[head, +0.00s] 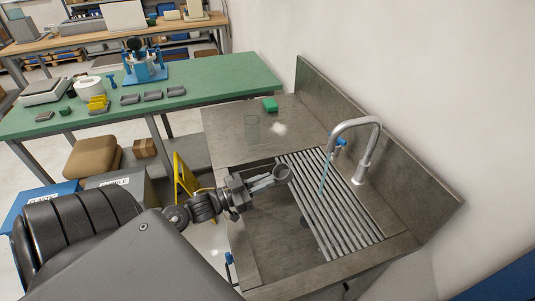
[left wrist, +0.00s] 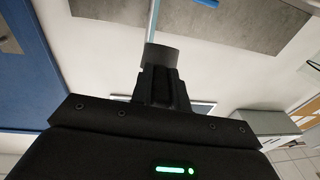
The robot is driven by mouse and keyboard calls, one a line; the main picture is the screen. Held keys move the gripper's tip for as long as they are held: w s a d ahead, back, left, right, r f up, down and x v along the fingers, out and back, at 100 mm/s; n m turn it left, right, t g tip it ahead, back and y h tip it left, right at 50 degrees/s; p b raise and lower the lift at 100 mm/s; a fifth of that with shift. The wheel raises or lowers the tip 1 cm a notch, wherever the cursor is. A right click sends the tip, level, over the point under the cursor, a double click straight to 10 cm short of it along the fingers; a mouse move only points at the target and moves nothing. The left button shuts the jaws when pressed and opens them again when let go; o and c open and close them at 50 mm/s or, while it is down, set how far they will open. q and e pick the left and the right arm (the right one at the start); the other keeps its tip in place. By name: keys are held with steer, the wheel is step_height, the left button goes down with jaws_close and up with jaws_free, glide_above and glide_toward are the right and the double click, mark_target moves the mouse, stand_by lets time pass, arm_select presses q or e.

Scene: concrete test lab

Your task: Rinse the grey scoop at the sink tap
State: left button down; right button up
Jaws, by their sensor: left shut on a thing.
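My left gripper (head: 245,191) reaches over the left side of the sink (head: 270,228) and is shut on the handle of the grey scoop (head: 266,182). The scoop's round head points right, over the left edge of the slatted rack. The tap (head: 363,145) arches over the rack, and a thin bluish stream of water (head: 324,175) falls from its spout. The scoop's head is left of the stream, apart from it. In the left wrist view a dark grey round piece (left wrist: 162,57) shows past my gripper (left wrist: 160,85). My right gripper is out of view.
The slatted rack (head: 335,208) covers the sink's right part. A green-topped table (head: 215,82) and a yellow floor sign (head: 184,180) are to the left. A metal splashback (head: 390,145) bounds the right.

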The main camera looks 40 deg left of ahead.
arm_select(q)
steer(key=shift+w, duration=0.1)
steer(key=shift+w+d+f+b, duration=0.25)
steer(key=shift+w+d+b, duration=0.35)
steer(key=shift+w, duration=0.2)
steer(key=w+d+f+b, duration=0.2)
steer(key=w+d+b, duration=0.2)
steer(key=w, duration=0.6)
steer(key=shift+w+d+f+b, duration=0.15)
steer(key=shift+d+b, duration=0.15)
steer(key=shift+d, duration=0.9)
steer(key=shift+d, duration=0.1)
steer(key=shift+s+d+p, duration=0.35)
steer(key=shift+d+p, duration=0.05)
steer(key=shift+w+a, duration=0.1)
steer(key=shift+a, duration=0.05)
steer(key=shift+w+a, duration=0.25)
steer(key=shift+a, duration=0.15)
